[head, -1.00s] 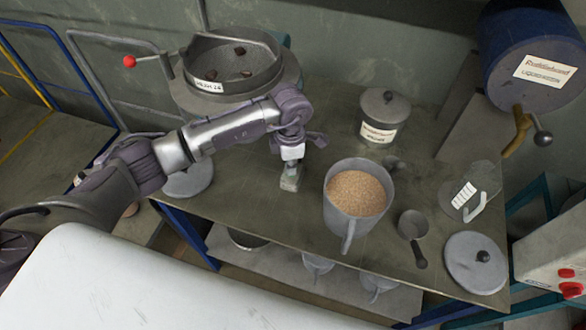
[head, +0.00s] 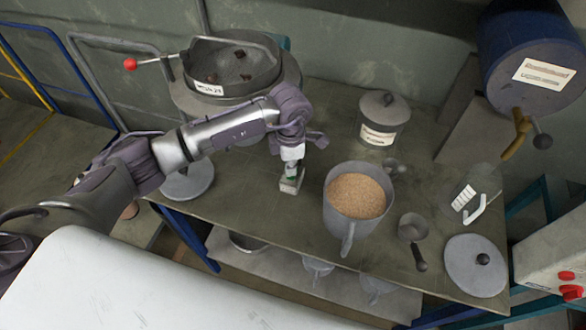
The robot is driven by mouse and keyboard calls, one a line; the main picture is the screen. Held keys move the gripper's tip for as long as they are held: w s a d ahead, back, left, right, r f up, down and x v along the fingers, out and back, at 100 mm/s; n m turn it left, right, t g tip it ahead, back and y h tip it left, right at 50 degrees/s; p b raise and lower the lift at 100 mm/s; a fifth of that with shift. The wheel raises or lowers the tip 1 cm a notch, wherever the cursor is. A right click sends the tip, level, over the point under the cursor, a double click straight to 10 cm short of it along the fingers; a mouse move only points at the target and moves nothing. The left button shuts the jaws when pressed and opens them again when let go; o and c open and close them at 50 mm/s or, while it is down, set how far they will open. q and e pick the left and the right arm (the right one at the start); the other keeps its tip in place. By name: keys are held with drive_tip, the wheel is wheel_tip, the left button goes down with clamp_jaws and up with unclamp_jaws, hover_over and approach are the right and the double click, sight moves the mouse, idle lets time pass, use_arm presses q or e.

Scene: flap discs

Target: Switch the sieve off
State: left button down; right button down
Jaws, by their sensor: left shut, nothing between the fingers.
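The sieve (head: 232,92) is a round grey pan on a wider base at the back left of the bench, with a few dark lumps in it and a label on its front. A rod with a red knob (head: 130,64) sticks out from its left. My left gripper (head: 292,167) is shut and empty, pointing down at the top of this box. I cannot tell whether it touches. My right gripper is not in view.
A jug of grain (head: 356,196) stands right of the box. A lidded pot (head: 383,120), a scoop (head: 412,227), a clear jug (head: 474,193) and a round lid (head: 475,265) are farther right. A blue drum (head: 530,55) overhangs the back right.

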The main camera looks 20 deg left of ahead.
use_arm(q)
drive_tip(key=shift+r+p, duration=1.25)
drive_tip(key=shift+r, duration=1.5)
drive_tip(key=shift+s, duration=0.1)
drive_tip(key=shift+f, duration=0.1)
